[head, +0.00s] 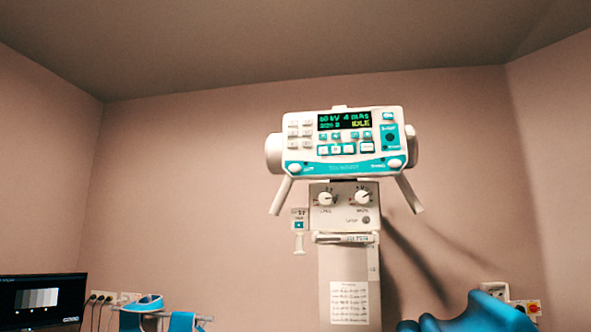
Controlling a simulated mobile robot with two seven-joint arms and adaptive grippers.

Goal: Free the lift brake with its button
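A white X-ray unit with a teal-trimmed control panel (340,143) hangs in the middle of the head view, with a handle on each side. A small white box (298,213) sticks out left of this plate and bears a small teal button (298,225). The small labels are too blurred to read, so I cannot tell for sure which button is for the lift brake. Neither gripper is in view.
A white column (343,262) with a printed notice stands under the unit. A dark monitor (40,300) and blue-and-grey items on a rail (178,314) are at lower left. A blue curved shape (480,314) fills part of the lower right edge. Wall sockets (494,289) show behind.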

